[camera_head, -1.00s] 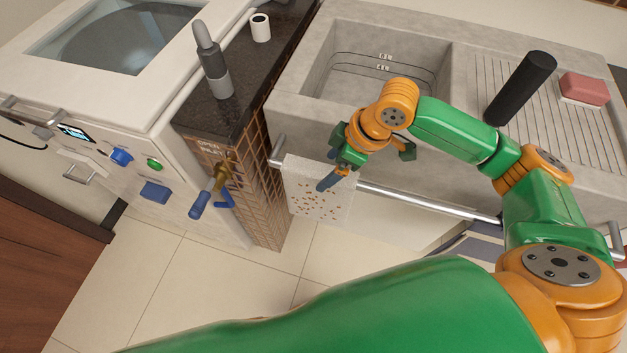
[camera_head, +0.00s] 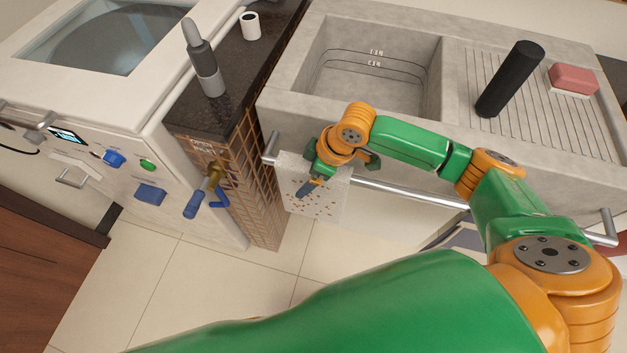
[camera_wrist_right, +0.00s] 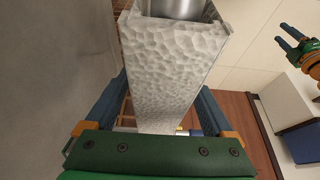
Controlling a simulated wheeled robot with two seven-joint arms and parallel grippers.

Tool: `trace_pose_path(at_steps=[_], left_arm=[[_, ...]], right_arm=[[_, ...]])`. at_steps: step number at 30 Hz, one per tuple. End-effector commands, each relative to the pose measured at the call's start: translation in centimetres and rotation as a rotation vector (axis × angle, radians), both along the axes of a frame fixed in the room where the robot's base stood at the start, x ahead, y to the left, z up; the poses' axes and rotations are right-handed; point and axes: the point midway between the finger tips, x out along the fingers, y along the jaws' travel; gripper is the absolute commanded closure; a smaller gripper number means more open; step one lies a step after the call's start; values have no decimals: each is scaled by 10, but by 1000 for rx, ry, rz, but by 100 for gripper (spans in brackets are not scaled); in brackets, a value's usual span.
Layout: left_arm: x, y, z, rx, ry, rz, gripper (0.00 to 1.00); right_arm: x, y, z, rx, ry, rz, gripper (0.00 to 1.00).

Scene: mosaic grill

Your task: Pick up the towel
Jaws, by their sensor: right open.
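The towel (camera_head: 327,203), white with small brown spots at its lower part, hangs over the metal rail on the sink's front, near the rail's left end. My right gripper (camera_head: 308,188) is at the towel in the head view, a blue finger in front of the cloth. In the right wrist view the textured towel (camera_wrist_right: 172,75) lies between the two spread blue fingers of my right gripper (camera_wrist_right: 158,95). The jaws are open and not closed on it. What seems to be my left gripper (camera_wrist_right: 288,38) shows small at the right edge of the wrist view; its jaw state is unclear.
The rail (camera_head: 410,192) runs along the front of the concrete sink (camera_head: 440,160). A brass valve with a blue handle (camera_head: 195,205) sticks out left of the towel. A black cylinder (camera_head: 511,80) and a pink sponge (camera_head: 573,78) are on the drainboard. The floor below is clear.

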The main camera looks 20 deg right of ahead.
Motion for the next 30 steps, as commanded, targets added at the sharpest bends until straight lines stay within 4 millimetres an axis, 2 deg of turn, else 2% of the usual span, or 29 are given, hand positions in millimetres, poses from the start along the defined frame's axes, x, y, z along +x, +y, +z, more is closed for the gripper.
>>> trace_pose_path(at_steps=[12, 13, 22, 23, 30], left_arm=[[1, 0, 3, 0, -2, 0, 50], [1, 0, 3, 0, -2, 0, 50], [1, 0, 3, 0, -2, 0, 50], [1, 0, 3, 0, -2, 0, 50], [1, 0, 1, 0, -2, 0, 50]], right_arm=[[0, 0, -3, 0, 2, -1, 12], [0, 0, -3, 0, 2, -1, 15], [0, 0, -3, 0, 2, -1, 96], [0, 0, -3, 0, 2, -1, 100], [0, 0, -3, 0, 0, 0, 100]])
